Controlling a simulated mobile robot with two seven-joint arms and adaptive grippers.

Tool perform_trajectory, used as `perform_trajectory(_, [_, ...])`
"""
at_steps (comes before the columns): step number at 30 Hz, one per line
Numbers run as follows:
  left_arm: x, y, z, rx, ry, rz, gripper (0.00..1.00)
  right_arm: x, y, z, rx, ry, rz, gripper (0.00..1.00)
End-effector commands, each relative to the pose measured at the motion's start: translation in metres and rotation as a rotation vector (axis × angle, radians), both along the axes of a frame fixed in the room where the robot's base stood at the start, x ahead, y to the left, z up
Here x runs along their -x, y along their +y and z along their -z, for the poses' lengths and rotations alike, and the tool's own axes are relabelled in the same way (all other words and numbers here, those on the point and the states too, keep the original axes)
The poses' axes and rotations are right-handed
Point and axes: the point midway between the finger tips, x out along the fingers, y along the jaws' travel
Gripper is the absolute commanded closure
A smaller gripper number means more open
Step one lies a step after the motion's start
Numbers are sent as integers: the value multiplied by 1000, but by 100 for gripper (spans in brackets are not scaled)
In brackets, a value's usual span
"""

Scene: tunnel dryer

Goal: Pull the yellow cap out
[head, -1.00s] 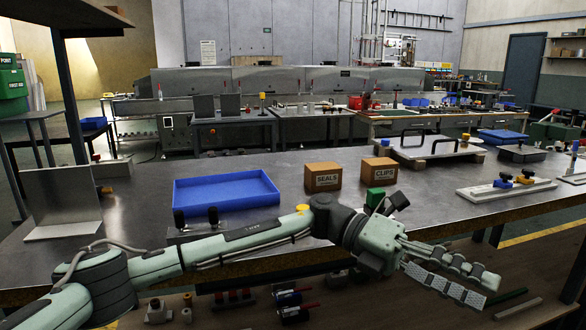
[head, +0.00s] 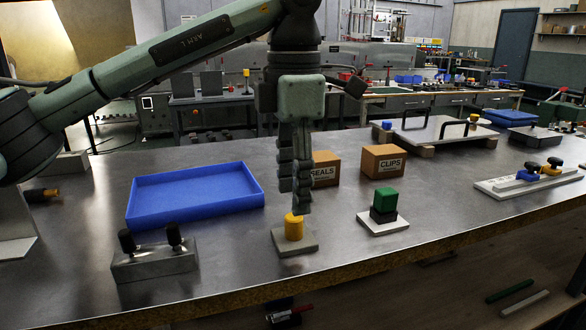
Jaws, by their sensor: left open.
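The yellow cap (head: 294,228) stands upright on a small grey base plate (head: 296,244) near the front of the metal bench, in the head view. My left gripper (head: 300,208) hangs pointing down directly over the cap, its fingers open. The fingertips are at or just above the cap's top and partly cover it. I cannot tell whether they touch it. My right gripper is not in view.
A blue tray (head: 195,203) lies to the left, behind a metal block with black knobs (head: 152,262). A green block on a black part (head: 384,202) stands right. The SEALS box (head: 326,170) and CLIPS box (head: 383,160) are behind. Bench (head: 240,285) is clear in front.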

Motion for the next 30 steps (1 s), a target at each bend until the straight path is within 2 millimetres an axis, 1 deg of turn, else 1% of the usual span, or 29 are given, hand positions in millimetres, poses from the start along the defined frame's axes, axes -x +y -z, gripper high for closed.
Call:
perform_trajectory(1, [0,0,10,-1,3,1,53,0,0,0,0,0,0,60])
perform_trajectory(3, [0,0,21,-1,4,1,53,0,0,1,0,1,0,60])
perform_trajectory(9, [0,0,46,1,4,0,53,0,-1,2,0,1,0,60])
perform_trajectory(14, [0,0,55,2,3,1,53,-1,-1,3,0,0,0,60])
perform_trajectory(21, [0,0,56,2,3,1,53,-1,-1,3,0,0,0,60])
perform_trajectory(22, [0,0,56,2,3,1,54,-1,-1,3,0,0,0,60])
perform_trajectory(23, [0,0,56,2,3,1,58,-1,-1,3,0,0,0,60])
perform_trajectory(30, [0,-1,56,2,3,2,88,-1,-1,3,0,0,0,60])
